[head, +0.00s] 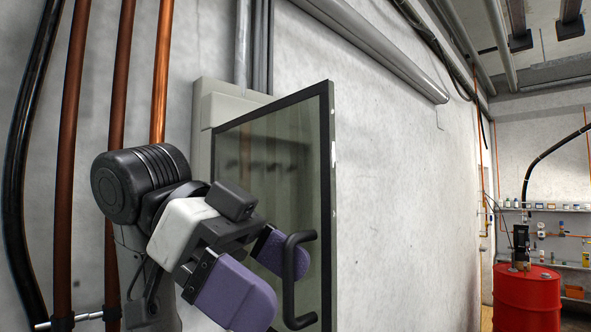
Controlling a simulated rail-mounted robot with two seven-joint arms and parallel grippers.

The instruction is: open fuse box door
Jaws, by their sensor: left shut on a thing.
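The fuse box (205,107) is a pale grey housing on the wall, left of centre. Its door (275,150) is a glass pane in a black frame. The door stands swung out from the box at an angle, with its right edge nearer to me. A black bar handle (302,238) sits low on the door. My left gripper (275,275), with purple fingers, is shut on the handle. The box's inside is mostly hidden behind the door and my arm. My right gripper is not in view.
Copper and black pipes (70,150) run up the wall at left. The concrete wall (400,200) right of the door is bare. A red drum (527,300) stands at far right, before shelves (550,209) with small items.

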